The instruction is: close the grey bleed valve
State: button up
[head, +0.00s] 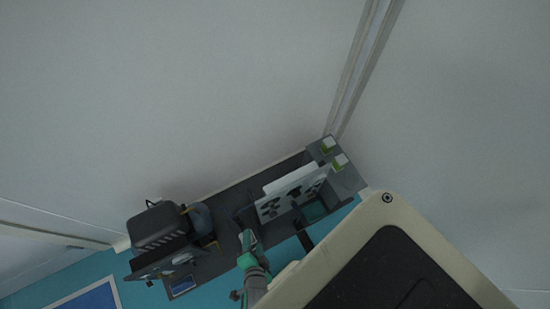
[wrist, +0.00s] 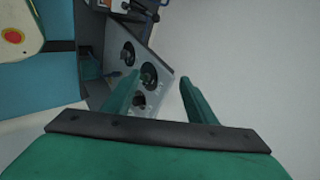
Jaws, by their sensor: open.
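My gripper (wrist: 158,77) is open, its two green fingers apart with nothing between them. In the head view my gripper (head: 247,239) is small, over the front of the dark bench. In the wrist view a grey panel (wrist: 155,103) with several round black knobs or gauges lies tilted beyond and left of the fingers. The left finger overlaps part of it. In the head view a pale panel (head: 270,207) with dark round fittings stands on the bench, right of my gripper. I cannot tell which fitting is the grey bleed valve, or its position.
The dark bench (head: 232,198) stands along a pale wall. A dark box-shaped device (head: 157,228) and a blue-grey round thing (head: 200,219) stand at its left. Two small green-and-white items (head: 340,162) are at its right end. The blue floor (head: 215,285) is open in front.

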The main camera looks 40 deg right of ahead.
jog(key=w+d+f+m+g+y, duration=0.1)
jog(key=w+d+f+m+g, duration=0.3)
jog(key=f+m, duration=0.55)
jog(key=m+y, duration=0.3)
jog(key=m, duration=0.7)
send_near(273, 215)
jog(key=shift+t, duration=0.3)
jog(key=shift+s+x, duration=0.15)
jog(key=shift+x, duration=1.6)
jog(key=shift+s+x, duration=0.15)
jog(key=shift+x, duration=1.55)
jog(key=shift+f, duration=0.1)
jog(key=c, duration=1.1)
